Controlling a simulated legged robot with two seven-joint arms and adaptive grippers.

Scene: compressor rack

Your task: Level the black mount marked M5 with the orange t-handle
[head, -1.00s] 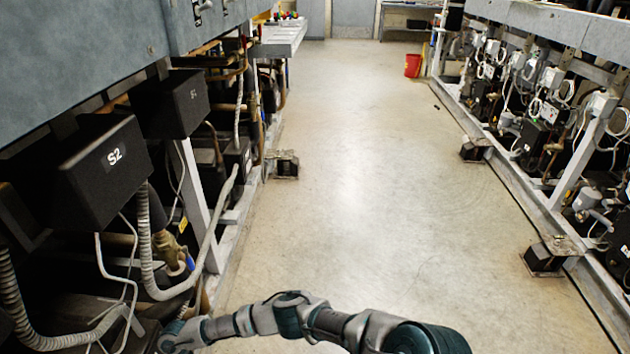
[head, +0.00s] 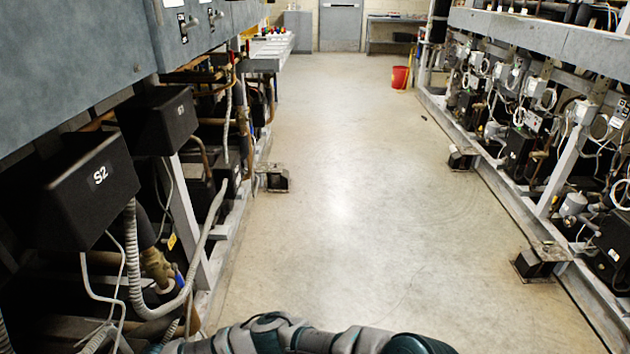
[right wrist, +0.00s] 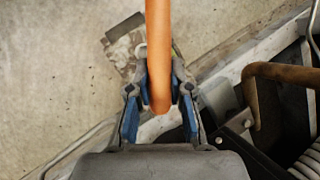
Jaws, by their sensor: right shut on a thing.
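My right gripper (right wrist: 160,105) shows in the right wrist view, its blue-padded fingers shut on the orange t-handle (right wrist: 158,55). The handle runs up out of the top of that view; its far end is not seen. A floor mount with a worn metal plate (right wrist: 124,48) lies beyond the fingers, partly hidden by the handle. In the head view black mounts stand at the left rack's foot (head: 275,180) and at the right rack's foot (head: 462,160) and (head: 538,262). No M5 mark can be read. My right gripper and my left gripper are outside the head view.
The left rack carries a black box marked S2 (head: 85,190), with grey conduits and cables hanging below. The right rack (head: 560,130) holds several compressors. The concrete aisle (head: 340,180) between is clear. A red bucket (head: 400,77) stands far back.

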